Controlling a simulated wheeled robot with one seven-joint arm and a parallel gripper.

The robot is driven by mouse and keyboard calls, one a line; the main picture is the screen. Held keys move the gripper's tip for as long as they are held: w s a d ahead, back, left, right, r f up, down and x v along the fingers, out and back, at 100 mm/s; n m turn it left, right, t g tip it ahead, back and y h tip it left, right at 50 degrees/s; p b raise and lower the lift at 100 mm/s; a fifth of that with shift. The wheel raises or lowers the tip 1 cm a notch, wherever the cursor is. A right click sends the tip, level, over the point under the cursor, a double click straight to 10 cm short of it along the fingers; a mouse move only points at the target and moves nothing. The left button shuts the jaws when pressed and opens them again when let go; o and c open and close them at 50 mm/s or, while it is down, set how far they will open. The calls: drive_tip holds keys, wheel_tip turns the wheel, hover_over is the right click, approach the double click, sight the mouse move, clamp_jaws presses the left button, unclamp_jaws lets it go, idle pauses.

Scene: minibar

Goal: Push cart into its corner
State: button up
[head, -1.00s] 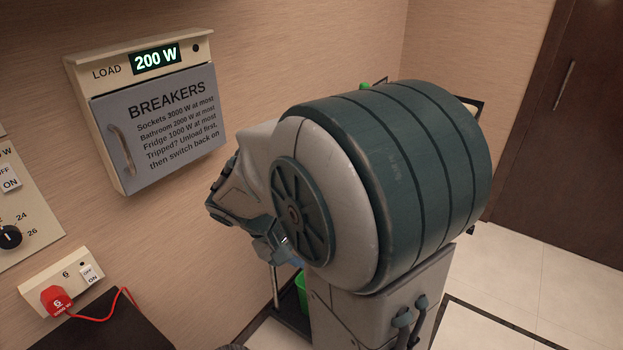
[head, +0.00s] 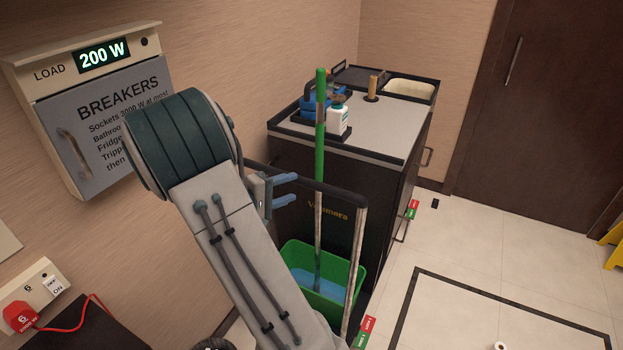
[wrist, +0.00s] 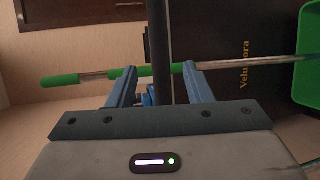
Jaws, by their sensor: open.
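The cart (head: 390,134) is a dark cabinet with a grey top, standing against the wall near the room's corner, left of the brown door. My gripper (head: 286,191), with blue fingers, is open at the left part of the handle bar. In the wrist view the dark bar (wrist: 161,45) runs between the open fingers (wrist: 160,85); I cannot tell whether they touch it. The mop handle (wrist: 125,74) crosses beyond the fingers.
The breaker box (head: 92,130) is on the left wall, above a socket with a red plug (head: 20,317). A dark outline (head: 480,290) marks the pale floor at right. A yellow object (head: 612,245) stands at the right edge. Bottles (head: 338,120) stand on the cart.

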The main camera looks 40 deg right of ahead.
sight(311, 181)
drive_tip(key=d, duration=0.2)
drive_tip(key=d+f+p, duration=0.1)
drive_tip(key=d, duration=0.5)
drive_tip(key=shift+d+f, duration=0.1)
drive_tip(key=shift+f, duration=0.2)
clamp_jaws()
